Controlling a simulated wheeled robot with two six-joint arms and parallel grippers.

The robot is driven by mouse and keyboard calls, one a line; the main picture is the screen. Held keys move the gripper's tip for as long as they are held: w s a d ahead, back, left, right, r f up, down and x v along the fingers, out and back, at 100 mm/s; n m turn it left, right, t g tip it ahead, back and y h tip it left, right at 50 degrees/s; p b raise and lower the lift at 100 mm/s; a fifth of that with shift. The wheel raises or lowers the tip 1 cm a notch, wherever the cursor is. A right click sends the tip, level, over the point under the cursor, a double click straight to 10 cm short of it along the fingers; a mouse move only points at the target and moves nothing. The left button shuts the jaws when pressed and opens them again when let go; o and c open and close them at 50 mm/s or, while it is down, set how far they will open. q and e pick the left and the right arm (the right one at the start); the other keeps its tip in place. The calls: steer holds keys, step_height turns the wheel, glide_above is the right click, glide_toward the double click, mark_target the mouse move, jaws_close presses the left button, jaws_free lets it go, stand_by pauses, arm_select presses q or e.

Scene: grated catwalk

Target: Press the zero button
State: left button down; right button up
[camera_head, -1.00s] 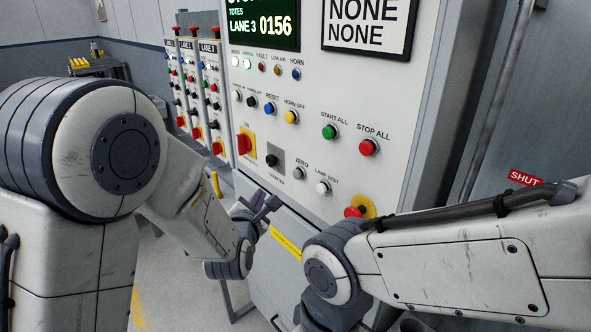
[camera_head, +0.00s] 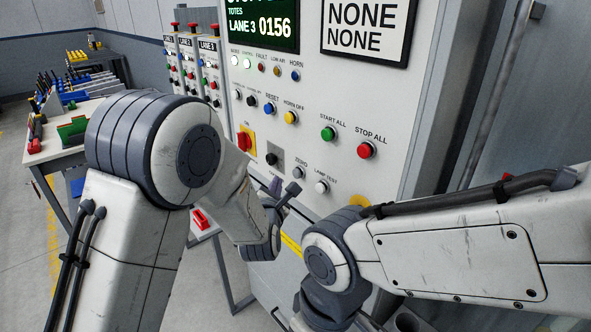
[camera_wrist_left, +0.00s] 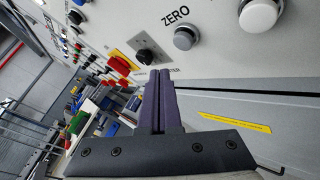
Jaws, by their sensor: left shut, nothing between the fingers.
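The zero button (camera_head: 297,172) is a small grey round button under the label ZERO on the light control panel (camera_head: 395,110). It also shows in the left wrist view (camera_wrist_left: 186,37), to the right of and above the fingertips. My left gripper (camera_head: 292,189) is shut and empty, just below the button in the head view. In the left wrist view its dark fingers (camera_wrist_left: 160,75) point up at the panel's lower edge, apart from the button. My right arm crosses the lower right of the head view; its gripper does not show.
The white lamp test button (camera_head: 321,187) is right of the zero button. A black selector knob (camera_head: 271,159) is to its left, below a red and yellow switch (camera_head: 244,141). A table with coloured items (camera_head: 70,140) stands at the left.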

mark_target(296, 174)
arm_select(q)
steer(key=shift+w+d+b, duration=0.55)
steer(key=shift+w+d, duration=0.35)
steer(key=shift+d, duration=0.3)
stand_by(1.1)
steer(key=shift+w+d+b, duration=0.25)
steer(key=shift+d+b, duration=0.1)
steer(key=shift+b, duration=0.15)
